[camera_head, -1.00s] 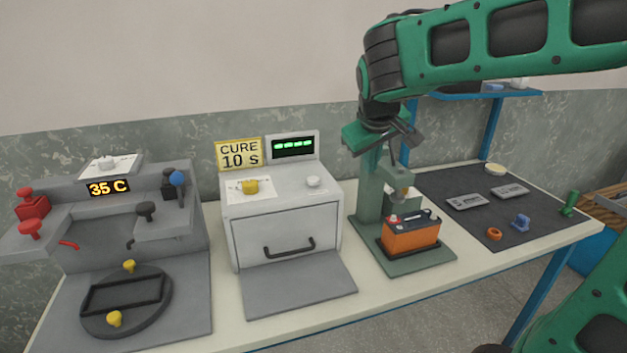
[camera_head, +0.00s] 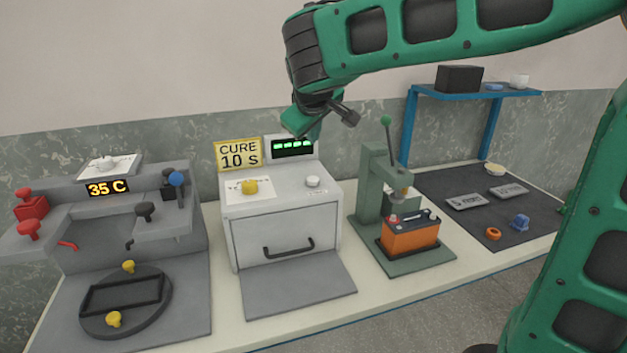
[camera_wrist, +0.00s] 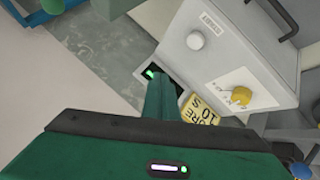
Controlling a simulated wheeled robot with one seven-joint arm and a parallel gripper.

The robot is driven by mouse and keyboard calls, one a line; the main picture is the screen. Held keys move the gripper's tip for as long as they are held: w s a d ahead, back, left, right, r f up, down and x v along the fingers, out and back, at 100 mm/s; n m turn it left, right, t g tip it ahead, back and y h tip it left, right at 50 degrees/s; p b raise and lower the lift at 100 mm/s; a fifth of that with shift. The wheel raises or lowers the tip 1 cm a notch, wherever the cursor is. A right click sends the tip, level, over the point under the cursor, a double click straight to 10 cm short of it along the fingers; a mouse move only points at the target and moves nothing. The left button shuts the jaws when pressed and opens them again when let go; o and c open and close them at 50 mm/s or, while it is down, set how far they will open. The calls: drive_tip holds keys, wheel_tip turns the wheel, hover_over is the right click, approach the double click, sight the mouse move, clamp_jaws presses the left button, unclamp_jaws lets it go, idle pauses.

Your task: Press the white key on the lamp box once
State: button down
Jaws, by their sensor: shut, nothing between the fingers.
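The lamp box (camera_head: 283,228) is a grey box with a closed front door and a dark handle. Its white key (camera_head: 313,181) is a round button on the right of the top, and it also shows in the wrist view (camera_wrist: 195,40). A yellow knob (camera_head: 250,187) sits left of the key. My gripper (camera_head: 299,124) is shut and empty, above the back of the box and apart from the key. Its fingers in the wrist view (camera_wrist: 158,98) partly cover the display. The display (camera_head: 292,148) shows green dashes.
A yellow "CURE 10 S" sign (camera_head: 238,154) stands behind the box. A green press (camera_head: 371,182) with an orange battery (camera_head: 411,236) stands to the right. A grey station (camera_head: 135,224) reading 35 C stands to the left. The air above the key looks clear.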

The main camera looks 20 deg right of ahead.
sight(313, 181)
drive_tip(key=shift+f, duration=4)
drive_tip(key=shift+f, duration=0.1)
drive_tip(key=shift+f, duration=0.25)
drive_tip(key=shift+s+f, duration=0.1)
drive_tip(key=shift+f, duration=0.45)
drive_tip(key=shift+r, duration=0.95)
drive_tip(key=shift+r, duration=0.1)
drive_tip(key=shift+r, duration=2.4)
drive_tip(key=shift+d, duration=0.1)
